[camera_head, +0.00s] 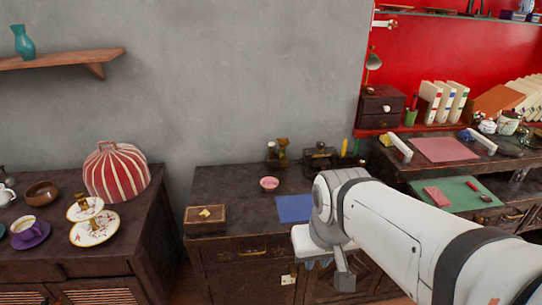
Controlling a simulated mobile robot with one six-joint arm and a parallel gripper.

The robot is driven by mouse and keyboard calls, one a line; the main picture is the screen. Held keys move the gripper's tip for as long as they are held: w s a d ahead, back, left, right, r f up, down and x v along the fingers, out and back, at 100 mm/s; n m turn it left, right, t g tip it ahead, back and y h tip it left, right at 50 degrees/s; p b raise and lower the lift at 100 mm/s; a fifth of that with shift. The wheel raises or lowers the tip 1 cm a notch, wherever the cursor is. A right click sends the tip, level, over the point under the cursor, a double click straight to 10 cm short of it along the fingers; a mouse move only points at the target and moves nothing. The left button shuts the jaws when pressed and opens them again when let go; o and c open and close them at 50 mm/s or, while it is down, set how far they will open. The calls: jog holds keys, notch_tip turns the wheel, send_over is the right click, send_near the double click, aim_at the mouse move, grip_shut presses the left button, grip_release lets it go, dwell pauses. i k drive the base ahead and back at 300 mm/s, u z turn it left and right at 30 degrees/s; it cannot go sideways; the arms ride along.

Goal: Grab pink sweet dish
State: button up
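A small pink dish (269,184) sits on top of the dark wooden cabinet (230,183) in the middle of the view. It stands upright and clear of other things. My arm reaches in from the lower right, and its end with my gripper (343,278) hangs low in front of the cabinet, to the right of and nearer than the dish. The gripper is apart from the dish. Its fingers are small and partly hidden by my arm, so I cannot tell whether they are open or shut.
A blue mat (294,208) lies right of the dish, and a wooden box (205,219) stands to its left. Dark metal items (279,151) stand behind it. A left cabinet holds a striped cover (117,172) and plates. A desk with a green mat (458,193) is at right.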

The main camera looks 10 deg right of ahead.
aim_at(269, 184)
jog(key=i, duration=1)
jog(key=z, duration=0.05)
